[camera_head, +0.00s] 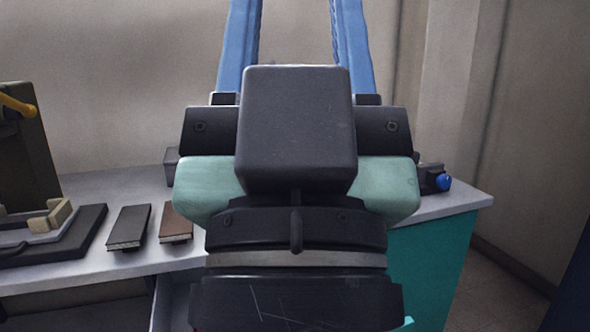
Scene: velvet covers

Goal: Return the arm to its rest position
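My gripper (296,35) fills the middle of the view, seen from behind, in front of the desk. Its two blue fingers point up and stand well apart, with only bare wall visible between them. The fingertips are cut off by the top edge. The dark housing and green body of the gripper hide the middle of the desk behind them.
A light-topped desk (88,187) with a teal side (432,268) stands ahead. On it are a dark book (128,226), a brown book (176,223), a dark machine with a yellow handle (22,150), and a blue knob (443,182). Floor shows at the right.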

